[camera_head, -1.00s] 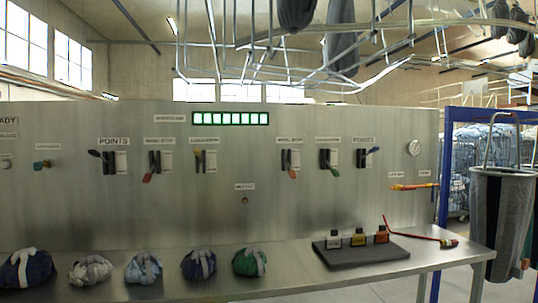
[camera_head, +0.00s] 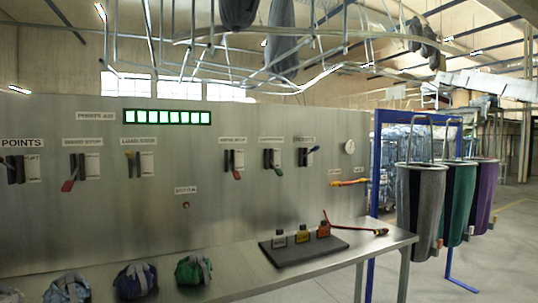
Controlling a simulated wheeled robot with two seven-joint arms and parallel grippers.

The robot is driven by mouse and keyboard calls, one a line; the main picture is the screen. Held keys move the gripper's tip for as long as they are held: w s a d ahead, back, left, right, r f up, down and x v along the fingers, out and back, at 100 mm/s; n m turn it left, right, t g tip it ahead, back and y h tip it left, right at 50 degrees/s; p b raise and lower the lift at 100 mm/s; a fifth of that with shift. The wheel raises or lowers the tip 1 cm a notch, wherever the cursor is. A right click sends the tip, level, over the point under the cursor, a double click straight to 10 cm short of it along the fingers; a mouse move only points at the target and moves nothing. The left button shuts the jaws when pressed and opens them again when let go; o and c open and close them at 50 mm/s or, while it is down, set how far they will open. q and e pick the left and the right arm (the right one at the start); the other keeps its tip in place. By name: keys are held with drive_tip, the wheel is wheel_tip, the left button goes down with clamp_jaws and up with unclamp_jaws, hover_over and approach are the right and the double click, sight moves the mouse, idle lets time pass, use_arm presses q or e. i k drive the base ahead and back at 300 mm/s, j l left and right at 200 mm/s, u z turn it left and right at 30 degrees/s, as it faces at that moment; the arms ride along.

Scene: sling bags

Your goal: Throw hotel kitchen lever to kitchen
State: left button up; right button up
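Several levers stand in a row on the upright metal panel (camera_head: 110,215). At the left is a lever under the readable label POINTS (camera_head: 22,143). A red-handled lever (camera_head: 68,184) points down, and a yellow-handled lever (camera_head: 130,157) points up. Right of the middle are a red-orange-handled lever (camera_head: 235,174) and a green-handled lever (camera_head: 278,171), both pointing down, then a blue-handled lever (camera_head: 314,149) tilted up to the right. The other labels are too small to read surely, so I cannot tell which lever is the hotel kitchen one. Neither gripper is in view.
A metal table (camera_head: 235,280) runs before the panel with bundled cloths (camera_head: 136,281) and a dark tray (camera_head: 303,252) holding small coloured blocks. Grey (camera_head: 420,210), green (camera_head: 459,205) and purple (camera_head: 487,200) bags hang beyond a blue post (camera_head: 375,165). Open floor lies at the right.

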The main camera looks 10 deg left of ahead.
sight(315, 148)
drive_tip(key=i+l+u, duration=0.15)
drive_tip(key=l, duration=0.2)
drive_tip(key=i+l+u, duration=0.15)
drive_tip(key=l, duration=0.25)
drive_tip(key=i+l+u, duration=0.15)
drive_tip(key=l, duration=0.25)
drive_tip(key=i+l+u, duration=0.1)
drive_tip(key=l, duration=0.3)
drive_tip(key=i+l+u, duration=0.15)
drive_tip(key=l, duration=0.25)
